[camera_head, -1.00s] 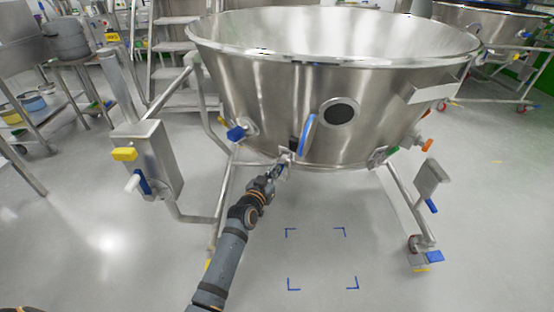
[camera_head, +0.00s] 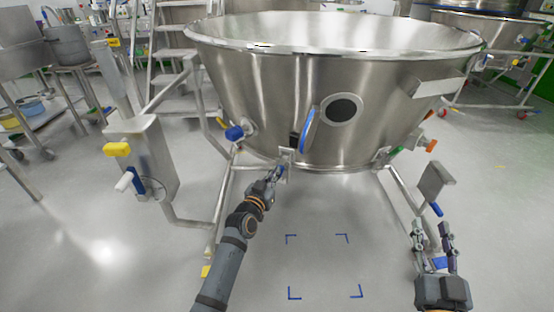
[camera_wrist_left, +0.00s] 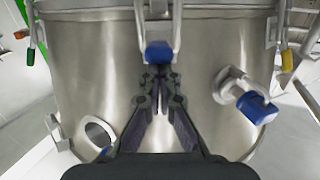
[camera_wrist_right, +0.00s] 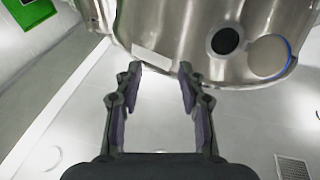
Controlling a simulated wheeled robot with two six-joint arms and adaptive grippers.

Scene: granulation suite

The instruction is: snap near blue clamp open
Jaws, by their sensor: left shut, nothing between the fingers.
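The near blue clamp (camera_wrist_left: 158,52) is a steel bracket with a blue tip on the wall of a large steel bowl (camera_head: 250,90). In the left wrist view its blue tip sits just ahead of my left gripper (camera_wrist_left: 158,72). My left gripper (camera_head: 277,174) is shut with nothing between its fingers, at the bowl's lower front edge; whether it touches the blue tip I cannot tell. In the head view the clamp is largely hidden by the fingertips. My right gripper (camera_head: 434,228) is open and empty, low at the right; it also shows open in the right wrist view (camera_wrist_right: 158,72).
A round blue-edged lid (camera_head: 309,130) stands out beside a dark port (camera_head: 342,108). A blue-knobbed valve (camera_head: 235,132) sticks out at the left. Blue corner marks (camera_head: 292,238) lie on clear floor.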

